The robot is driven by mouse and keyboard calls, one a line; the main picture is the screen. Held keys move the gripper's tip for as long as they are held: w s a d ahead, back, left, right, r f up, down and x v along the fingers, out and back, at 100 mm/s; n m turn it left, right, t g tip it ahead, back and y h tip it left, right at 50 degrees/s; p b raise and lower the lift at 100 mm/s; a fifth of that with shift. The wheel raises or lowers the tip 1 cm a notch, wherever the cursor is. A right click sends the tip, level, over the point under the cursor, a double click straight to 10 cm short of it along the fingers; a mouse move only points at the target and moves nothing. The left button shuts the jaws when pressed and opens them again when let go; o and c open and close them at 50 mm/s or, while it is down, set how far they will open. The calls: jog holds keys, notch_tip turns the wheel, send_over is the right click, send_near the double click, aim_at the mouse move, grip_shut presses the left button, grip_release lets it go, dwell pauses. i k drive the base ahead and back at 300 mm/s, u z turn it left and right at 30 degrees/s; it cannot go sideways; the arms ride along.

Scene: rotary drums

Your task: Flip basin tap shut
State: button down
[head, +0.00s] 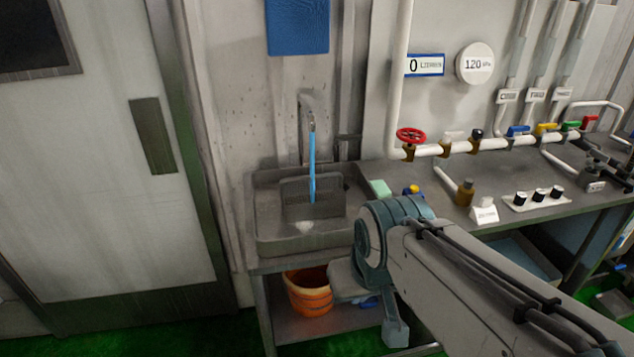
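The basin (268,238) is a grey sink left of the bench, in the middle of the head view. The basin tap (308,104) is a grey curved spout on the wall above it. A blue stream of water (312,170) runs straight down from the spout into the basin, with white splash at the bottom. I cannot make out the tap's lever. My arm comes in from the lower right and bends just right of the basin, apart from the tap. My gripper's fingers do not show.
A red valve wheel (410,136) and several coloured pipe handles line the wall at the right. Bottles and a row of black knobs (537,198) stand on the bench. An orange bucket (308,292) is below the basin. Space before the tap is clear.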

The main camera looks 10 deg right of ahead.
aim_at(337, 139)
jog(key=z, duration=0.6)
jog(key=i, duration=1.05)
jog(key=u, duration=0.2)
